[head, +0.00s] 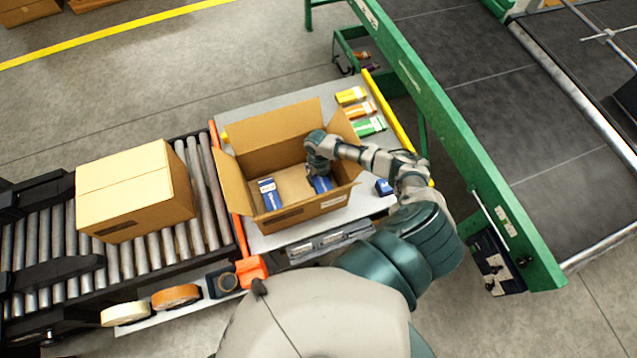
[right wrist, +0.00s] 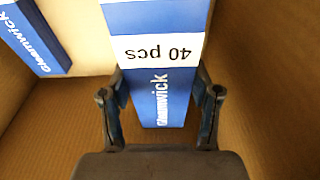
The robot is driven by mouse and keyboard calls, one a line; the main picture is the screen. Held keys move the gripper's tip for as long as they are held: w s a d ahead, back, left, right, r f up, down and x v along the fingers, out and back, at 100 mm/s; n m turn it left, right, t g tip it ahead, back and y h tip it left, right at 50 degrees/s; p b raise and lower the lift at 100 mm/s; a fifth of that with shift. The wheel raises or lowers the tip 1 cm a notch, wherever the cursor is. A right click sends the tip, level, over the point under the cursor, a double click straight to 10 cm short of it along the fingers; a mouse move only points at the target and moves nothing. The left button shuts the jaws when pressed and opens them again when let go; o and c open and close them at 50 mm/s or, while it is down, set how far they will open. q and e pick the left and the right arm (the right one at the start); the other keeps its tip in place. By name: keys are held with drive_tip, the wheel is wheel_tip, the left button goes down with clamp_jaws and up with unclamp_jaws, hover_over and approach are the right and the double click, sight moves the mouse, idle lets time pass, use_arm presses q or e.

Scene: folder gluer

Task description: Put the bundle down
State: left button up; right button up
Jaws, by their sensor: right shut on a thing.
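My right gripper (head: 318,172) reaches down into an open cardboard carton (head: 310,215) on the table. It is shut on a blue bundle (head: 321,185) with a white band. In the right wrist view this bundle (right wrist: 163,95) stands between the two fingers (right wrist: 161,92), its band reading "40 pcs". A second blue bundle (head: 270,194) lies inside the carton to the left, apart from the held one; it also shows in the right wrist view (right wrist: 38,38). I cannot tell whether the held bundle touches the carton floor. My left gripper is not in view.
The carton's flaps stand open around my right arm. On the grey table (head: 270,107), yellow (head: 351,95), orange (head: 361,110) and green (head: 369,127) bundles lie behind right, and a blue one (head: 384,187) at right. A closed box (head: 135,190) sits on the roller conveyor at left.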

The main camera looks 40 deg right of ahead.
sight(322, 182)
wheel_tip(322, 182, down, 3)
drive_tip(key=shift+s+a+r, duration=0.1)
drive_tip(key=shift+r, duration=0.05)
drive_tip(key=shift+f, duration=0.35)
drive_tip(key=shift+d+f, duration=0.15)
drive_tip(key=shift+d, duration=0.4)
drive_tip(key=shift+d+f+b, duration=0.1)
drive_tip(key=shift+f+b, duration=0.05)
drive_tip(key=shift+b, duration=0.15)
drive_tip(key=shift+a+f+b, duration=0.2)
drive_tip(key=shift+f+b, duration=0.05)
drive_tip(key=shift+b, duration=0.05)
drive_tip(key=shift+a+f, duration=0.15)
drive_tip(key=shift+a, duration=0.1)
drive_tip(key=o, duration=1.4)
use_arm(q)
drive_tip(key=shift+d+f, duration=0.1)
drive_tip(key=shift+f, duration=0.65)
use_arm(e)
drive_tip(key=shift+d, duration=0.15)
